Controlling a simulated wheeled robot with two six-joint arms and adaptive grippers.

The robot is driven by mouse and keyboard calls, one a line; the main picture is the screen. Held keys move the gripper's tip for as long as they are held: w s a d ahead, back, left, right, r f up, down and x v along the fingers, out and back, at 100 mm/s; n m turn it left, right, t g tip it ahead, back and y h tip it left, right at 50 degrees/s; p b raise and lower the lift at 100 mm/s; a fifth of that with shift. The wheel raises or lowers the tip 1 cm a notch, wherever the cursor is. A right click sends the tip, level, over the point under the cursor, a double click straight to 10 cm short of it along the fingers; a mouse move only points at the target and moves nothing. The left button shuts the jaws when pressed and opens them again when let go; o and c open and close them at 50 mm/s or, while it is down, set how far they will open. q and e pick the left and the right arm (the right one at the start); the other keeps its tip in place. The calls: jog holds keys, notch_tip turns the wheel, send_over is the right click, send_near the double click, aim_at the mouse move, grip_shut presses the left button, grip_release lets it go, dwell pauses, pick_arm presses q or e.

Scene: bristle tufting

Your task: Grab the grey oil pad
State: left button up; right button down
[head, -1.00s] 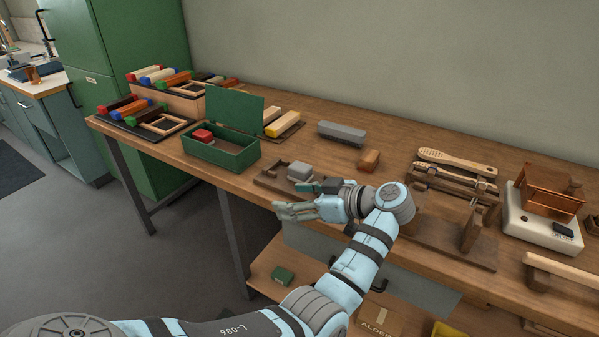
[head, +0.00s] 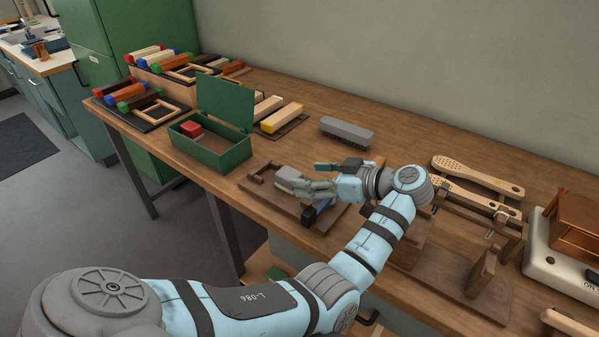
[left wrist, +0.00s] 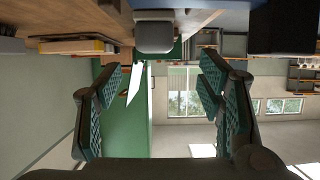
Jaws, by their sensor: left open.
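The grey oil pad (head: 288,176) is a small rounded grey block at the wooden stand (head: 258,190) near the table's front edge. It also shows in the left wrist view (left wrist: 154,36), at the top centre, beyond the fingertips. My left gripper (head: 312,177) is open and empty, just to the right of the pad, its fingers pointing left towards it. In the left wrist view its two teal-padded fingers (left wrist: 158,85) stand wide apart with nothing between them. The near finger overlaps part of the pad's surroundings in the head view. My right gripper is not in view.
An open green box (head: 225,150) with a red block (head: 191,129) stands left of the pad. A long grey block (head: 346,132) lies behind my gripper. Wooden fixtures and brush handles (head: 478,174) stand right of my arm. Bare tabletop lies around the long grey block.

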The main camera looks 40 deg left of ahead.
aim_at(291, 174)
pick_arm(q)
jog(key=x, duration=0.4)
jog(key=b+x, duration=0.1)
jog(key=x, duration=0.1)
jog(key=shift+w+a+f, duration=0.25)
jog(key=shift+w+a, duration=0.05)
jog(key=shift+w, duration=0.05)
jog(key=shift+r, duration=0.1)
jog(key=shift+c, duration=0.4)
jog(key=c, duration=1.2)
